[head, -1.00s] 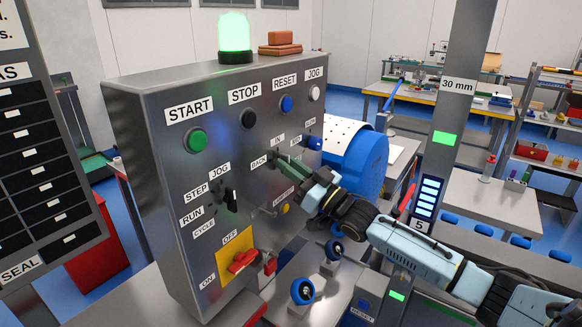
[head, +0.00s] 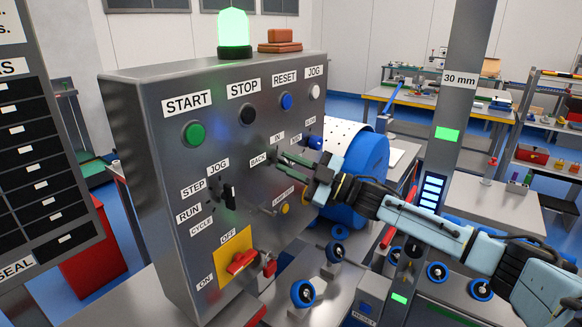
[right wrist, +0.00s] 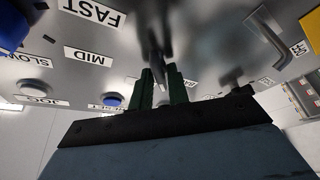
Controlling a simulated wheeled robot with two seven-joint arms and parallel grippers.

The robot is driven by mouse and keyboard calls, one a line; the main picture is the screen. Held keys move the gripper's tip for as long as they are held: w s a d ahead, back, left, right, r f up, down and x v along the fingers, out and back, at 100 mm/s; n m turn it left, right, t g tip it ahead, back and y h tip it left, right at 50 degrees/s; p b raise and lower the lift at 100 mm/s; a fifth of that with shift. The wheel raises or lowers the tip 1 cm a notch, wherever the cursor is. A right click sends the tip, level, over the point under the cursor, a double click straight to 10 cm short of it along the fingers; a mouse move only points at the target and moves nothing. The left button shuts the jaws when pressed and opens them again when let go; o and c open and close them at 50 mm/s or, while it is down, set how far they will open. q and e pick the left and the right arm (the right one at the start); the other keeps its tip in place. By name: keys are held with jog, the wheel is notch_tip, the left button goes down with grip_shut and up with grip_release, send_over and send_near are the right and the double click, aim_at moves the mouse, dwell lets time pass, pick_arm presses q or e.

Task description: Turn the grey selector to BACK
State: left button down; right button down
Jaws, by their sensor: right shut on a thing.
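The grey selector (head: 272,157) is on the grey control panel, between the BACK label (head: 259,160) and the IN label (head: 277,137). My right gripper (head: 285,159) reaches it from the right. In the right wrist view its green fingers (right wrist: 161,88) are shut on the selector's dark grey handle (right wrist: 154,42). The fingers hide part of the handle, and I cannot tell exactly which label it points at. My left gripper is not in view.
A blue selector (head: 315,142) by the speed labels is close to the right fingers. A black selector (head: 229,195) and a red switch (head: 241,262) sit lower left. A steel post (head: 456,130) stands right of the panel.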

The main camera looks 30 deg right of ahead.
jog(key=shift+n+g, duration=0.9)
jog(key=shift+n, duration=1.4)
jog(key=c, duration=1.4)
grip_release()
jog(key=shift+o, duration=0.2)
jog(key=shift+r, duration=0.1)
